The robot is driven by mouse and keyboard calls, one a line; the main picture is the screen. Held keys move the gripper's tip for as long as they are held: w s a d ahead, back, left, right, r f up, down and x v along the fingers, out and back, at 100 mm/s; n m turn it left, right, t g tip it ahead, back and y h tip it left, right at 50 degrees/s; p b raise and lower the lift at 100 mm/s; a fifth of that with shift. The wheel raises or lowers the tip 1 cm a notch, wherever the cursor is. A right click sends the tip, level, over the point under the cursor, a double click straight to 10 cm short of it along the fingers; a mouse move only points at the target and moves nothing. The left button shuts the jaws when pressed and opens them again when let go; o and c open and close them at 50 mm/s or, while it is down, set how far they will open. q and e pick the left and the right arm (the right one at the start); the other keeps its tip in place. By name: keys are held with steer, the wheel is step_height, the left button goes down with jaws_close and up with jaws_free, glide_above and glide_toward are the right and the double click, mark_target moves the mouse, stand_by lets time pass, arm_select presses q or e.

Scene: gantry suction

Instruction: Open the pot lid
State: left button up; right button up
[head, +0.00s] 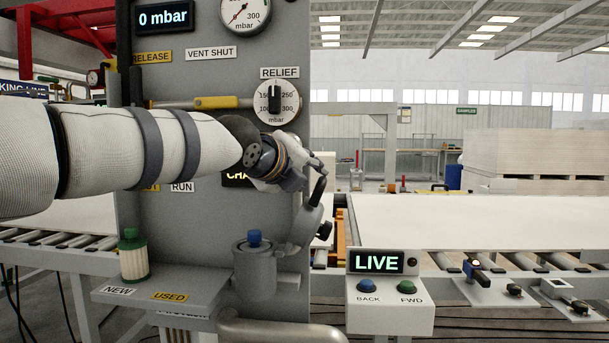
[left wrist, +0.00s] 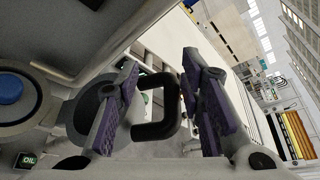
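The grey pot (head: 254,272) stands in front of the panel, with a blue cap (head: 254,238) showing in its top. The round grey lid (head: 304,226) is tilted up at the pot's right side, clear of the pot's top. Its black handle (head: 319,190) points up and right. In the left wrist view, the handle (left wrist: 158,106) lies between the purple finger pads of my left gripper (left wrist: 163,105). The fingers are spread apart around it, with gaps visible. The lid's disc (left wrist: 85,112) is partly behind a finger. My right gripper is not in view.
A shelf (head: 130,290) marked NEW and USED holds a green-capped filter (head: 132,256) left of the pot. The grey panel (head: 200,70) carries a lever and a relief knob (head: 276,100). A control box (head: 385,298) and conveyor (head: 480,222) are to the right.

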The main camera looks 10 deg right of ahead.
arm_select(q)
steer(key=shift+s+a, duration=0.1)
steer(key=v, duration=1.2)
